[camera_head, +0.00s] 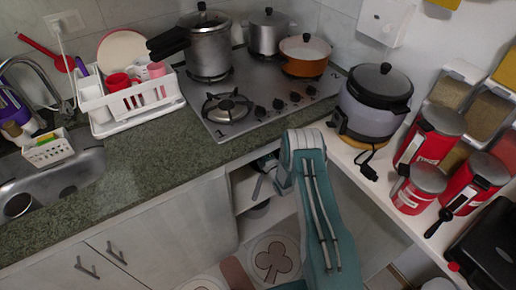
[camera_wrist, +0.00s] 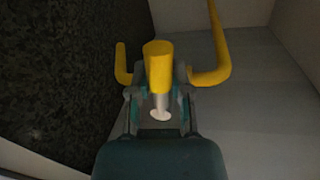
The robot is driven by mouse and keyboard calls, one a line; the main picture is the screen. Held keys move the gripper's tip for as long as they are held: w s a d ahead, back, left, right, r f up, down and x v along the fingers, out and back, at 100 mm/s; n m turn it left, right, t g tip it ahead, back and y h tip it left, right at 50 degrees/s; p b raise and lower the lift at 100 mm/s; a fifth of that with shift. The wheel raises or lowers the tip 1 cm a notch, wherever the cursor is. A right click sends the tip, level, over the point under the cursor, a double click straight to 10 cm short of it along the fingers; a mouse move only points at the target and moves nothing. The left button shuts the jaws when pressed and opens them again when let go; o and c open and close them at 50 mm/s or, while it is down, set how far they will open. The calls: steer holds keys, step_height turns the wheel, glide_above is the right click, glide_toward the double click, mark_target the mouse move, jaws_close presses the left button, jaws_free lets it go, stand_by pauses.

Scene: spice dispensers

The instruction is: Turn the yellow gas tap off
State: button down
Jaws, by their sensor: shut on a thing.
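In the wrist view the yellow gas tap (camera_wrist: 158,66) shows as a short thick yellow cylinder with a pale metal stem below it. My gripper (camera_wrist: 160,83) has a finger on each side of the tap and is shut on it. Yellow pipe (camera_wrist: 218,45) rises and bends to the right of the gripper, and another short yellow piece (camera_wrist: 122,63) stands to its left. The pipe's joint behind the tap is hidden. In the head view my arm reaches down to the cabinet opening under the counter; the gripper and tap do not show there.
Dark stone (camera_wrist: 50,75) lies left in the wrist view, with grey panels (camera_wrist: 270,85) at right. In the head view, the stove (camera_head: 262,95) with pots is behind my arm, and the counter at right holds a rice cooker (camera_head: 376,103) and red spice dispensers (camera_head: 430,140).

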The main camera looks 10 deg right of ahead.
steer(key=shift+a+r+n+y, duration=0.15)
steer(key=shift+n+y, duration=0.1)
steer(key=shift+n, duration=0.4)
steer(key=shift+r+n+y, duration=0.1)
steer(key=shift+n+y, duration=0.15)
steer(key=shift+n, duration=0.4)
steer(key=c, duration=0.5)
jaws_free()
steer(key=shift+c, duration=0.2)
steer(key=shift+r, duration=0.1)
steer(key=shift+s, duration=0.1)
steer(key=shift+s+d, duration=0.2)
steer(key=shift+s, duration=0.15)
steer(key=v, duration=1.1)
steer(key=shift+a, duration=0.1)
